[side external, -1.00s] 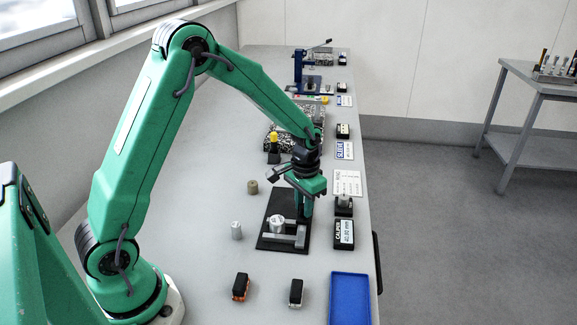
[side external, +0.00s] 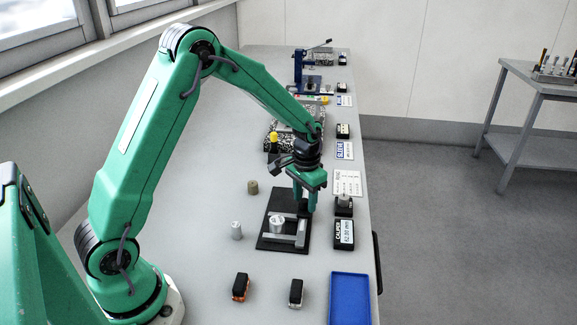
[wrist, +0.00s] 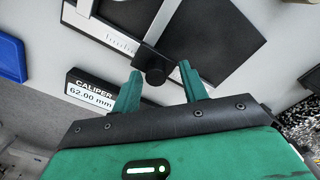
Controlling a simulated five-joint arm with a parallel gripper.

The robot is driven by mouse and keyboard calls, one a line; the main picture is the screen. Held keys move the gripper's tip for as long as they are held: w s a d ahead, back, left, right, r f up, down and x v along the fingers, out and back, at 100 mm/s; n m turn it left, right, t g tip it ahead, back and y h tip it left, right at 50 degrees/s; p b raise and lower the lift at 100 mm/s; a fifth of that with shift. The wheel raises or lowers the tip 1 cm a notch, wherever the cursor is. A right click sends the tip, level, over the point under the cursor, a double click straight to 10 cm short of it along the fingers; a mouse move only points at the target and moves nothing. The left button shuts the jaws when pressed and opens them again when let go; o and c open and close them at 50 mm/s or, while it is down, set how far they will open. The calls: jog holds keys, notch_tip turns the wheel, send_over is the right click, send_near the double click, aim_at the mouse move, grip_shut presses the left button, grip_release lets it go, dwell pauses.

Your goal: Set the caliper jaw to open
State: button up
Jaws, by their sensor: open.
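The caliper (side external: 289,240) is a silver frame on a black base plate (side external: 265,247), with a metal cylinder (side external: 277,225) by its jaws. Its silver beam with ruler marks (wrist: 115,40) and a black round knob (wrist: 155,76) show in the wrist view. The caliper readout (wrist: 90,90) says 62.00 mm; it also shows in the side view (side external: 344,233). My gripper (wrist: 160,74) is open, its two green fingers on either side of the knob. I cannot tell whether a finger touches it. In the side view my gripper (side external: 304,208) is low over the caliper's far end.
A blue tray (side external: 350,300) lies at the near right edge. A grey cylinder (side external: 236,231) and a brown cylinder (side external: 252,187) stand left of the base. Two small dark blocks (side external: 240,287) (side external: 296,292) lie in front. A small display stand (side external: 343,206) is close right of my gripper.

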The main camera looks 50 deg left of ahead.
jog(key=shift+r, duration=0.15)
notch_tip(320, 180, up, 7)
jog(key=shift+f, duration=0.1)
jog(key=shift+r, duration=0.4)
dwell(0.4)
jog(key=shift+s+d+r, duration=0.1)
jog(key=shift+s+r, duration=0.15)
jog(key=shift+r, duration=0.2)
jog(key=s+d+r+t, duration=0.2)
jog(key=s+r+t, duration=0.1)
jog(key=s+r, duration=0.7)
jog(key=s+d+r+t, duration=0.2)
jog(key=s, duration=1.1)
jog(key=shift+s+r+t, duration=0.2)
jog(key=shift+t, duration=0.1)
